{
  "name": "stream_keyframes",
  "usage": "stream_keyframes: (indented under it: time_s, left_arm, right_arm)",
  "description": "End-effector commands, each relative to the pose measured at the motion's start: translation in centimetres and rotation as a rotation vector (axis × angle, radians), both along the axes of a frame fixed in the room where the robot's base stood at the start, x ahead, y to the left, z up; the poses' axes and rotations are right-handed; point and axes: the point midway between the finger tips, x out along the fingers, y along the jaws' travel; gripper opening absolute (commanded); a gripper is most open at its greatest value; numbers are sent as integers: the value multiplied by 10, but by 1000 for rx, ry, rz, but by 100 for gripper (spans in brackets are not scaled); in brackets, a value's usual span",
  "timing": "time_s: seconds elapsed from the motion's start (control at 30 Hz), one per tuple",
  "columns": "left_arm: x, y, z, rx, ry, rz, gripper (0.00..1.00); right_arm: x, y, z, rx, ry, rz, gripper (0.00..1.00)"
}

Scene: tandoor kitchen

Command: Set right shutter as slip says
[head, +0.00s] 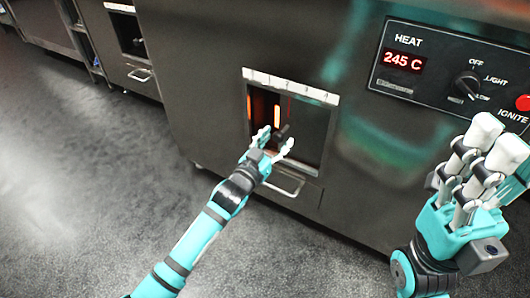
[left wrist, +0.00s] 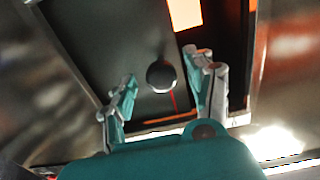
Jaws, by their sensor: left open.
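The right shutter (head: 308,127) is a dark panel in a framed opening on the steel oven front, under a white scale strip (head: 291,85) marked with numbers up to 4. A glowing orange gap shows at its left. The shutter's round black knob (head: 284,131) also shows in the left wrist view (left wrist: 161,76). My left gripper (head: 276,141) is open, its fingers on either side of the knob; I cannot tell if they touch it. My right gripper (head: 497,143) is raised at the right, away from the shutter; its fingers look close together. No slip is visible.
A bar handle (head: 283,188) is below the shutter. Another shutter opening (head: 130,35) is at the upper left. The floor at left is clear.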

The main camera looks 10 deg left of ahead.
Motion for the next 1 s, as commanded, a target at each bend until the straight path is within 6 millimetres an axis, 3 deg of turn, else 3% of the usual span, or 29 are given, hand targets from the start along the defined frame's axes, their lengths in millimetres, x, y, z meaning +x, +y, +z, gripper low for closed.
stream_keyframes:
  time_s: [0.3,0.5,1.0]
  left_arm:
    - [-65,22,-1,0,4,1,55]
    - [-92,31,-1,1,2,1,55]
    - [-100,33,0,1,1,1,55]
  right_arm:
    - [0,0,0,0,1,0,40]
    - [0,0,0,-1,2,0,40]
    - [0,0,-1,-1,2,0,40]
